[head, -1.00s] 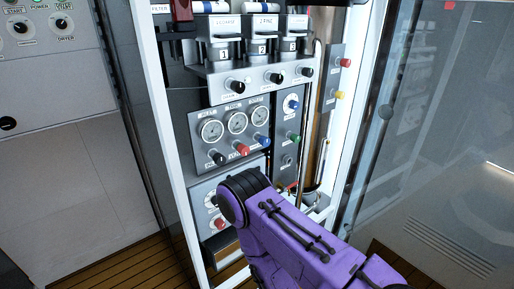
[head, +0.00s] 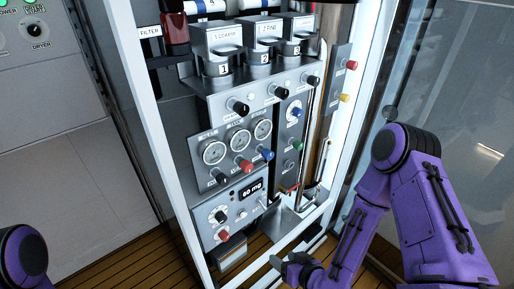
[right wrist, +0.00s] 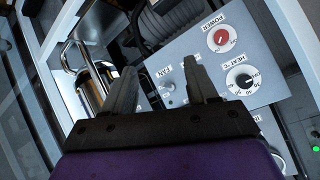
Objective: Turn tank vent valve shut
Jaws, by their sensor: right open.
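The grey gas panel stands in a white-framed cabinet in the head view. I cannot read which control is the tank vent valve. Candidates in view are black (head: 221,178), red (head: 245,166) and blue (head: 267,154) knobs under the gauges. A narrow strip beside them bears a blue knob (head: 296,112) and a green knob (head: 297,146). My right gripper (head: 279,262) is low in front of the cabinet, its fingers small and dark there. In the right wrist view the two fingers (right wrist: 160,88) stand apart with nothing between them. My left gripper is out of view.
The lower panel has a display (head: 251,190) and a red knob (head: 224,235). The right wrist view shows a red power knob (right wrist: 221,40) and a black heat knob (right wrist: 242,78). A side strip has red and yellow knobs (head: 345,98). A glass door is at right.

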